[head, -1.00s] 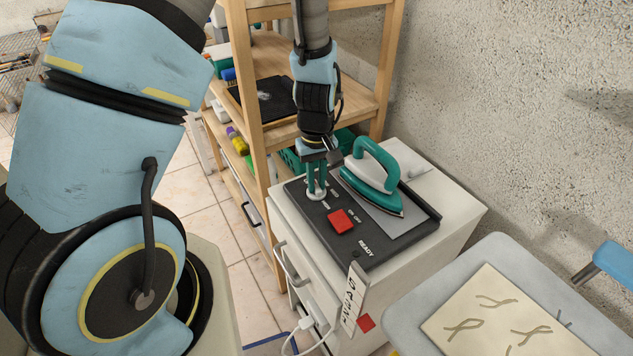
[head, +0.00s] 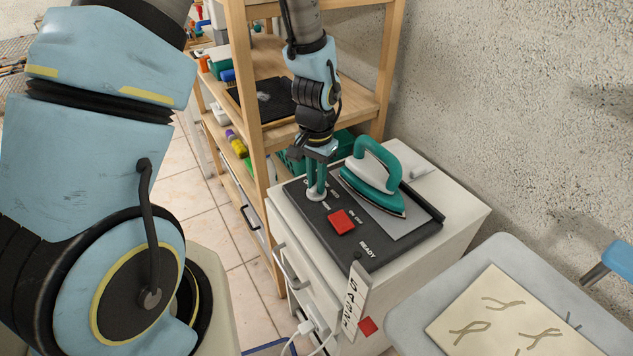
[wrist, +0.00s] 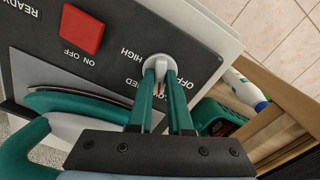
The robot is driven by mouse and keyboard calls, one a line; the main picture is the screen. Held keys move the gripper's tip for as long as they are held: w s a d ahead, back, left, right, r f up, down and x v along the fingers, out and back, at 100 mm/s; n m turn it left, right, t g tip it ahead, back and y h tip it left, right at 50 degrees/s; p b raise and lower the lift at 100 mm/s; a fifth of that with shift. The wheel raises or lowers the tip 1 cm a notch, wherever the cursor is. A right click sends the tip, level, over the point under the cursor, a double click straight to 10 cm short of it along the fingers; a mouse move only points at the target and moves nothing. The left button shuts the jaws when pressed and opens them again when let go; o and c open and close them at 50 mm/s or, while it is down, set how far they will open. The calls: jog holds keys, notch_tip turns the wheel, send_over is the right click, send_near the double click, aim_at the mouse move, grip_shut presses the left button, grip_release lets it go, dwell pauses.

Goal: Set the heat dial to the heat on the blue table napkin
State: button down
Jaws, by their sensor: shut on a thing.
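The heat dial is a small pale round knob (head: 317,196) on the black panel of the ironing station (head: 365,262). My gripper (head: 316,188) points down and is shut on the dial, with teal fingers on either side. In the wrist view the dial (wrist: 158,60) sits between the fingertips (wrist: 159,72), with a thin red mark between the fingers. Labels around it include HIGH and OFF; the fingers cover part of the lettering, so I cannot tell the exact setting. I cannot make out a blue napkin in either view.
A teal iron (head: 376,178) rests on the station close to the right of my gripper. A red switch (head: 341,222) is in front of the dial. A wooden shelf (head: 262,120) stands behind, and a grey tray (head: 412,318) with a marked sheet is at lower right.

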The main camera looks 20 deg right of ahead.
jog(key=m, duration=0.5)
jog(key=shift+m, duration=0.3)
jog(key=m+p, duration=0.1)
jog(key=m, duration=0.3)
jog(key=shift+m, duration=0.4)
jog(key=c, duration=0.8)
grip_release()
jog(key=shift+c, duration=0.2)
jog(key=shift+r, duration=0.1)
notch_tip(320, 180, up, 11)
jog(key=shift+f, duration=0.2)
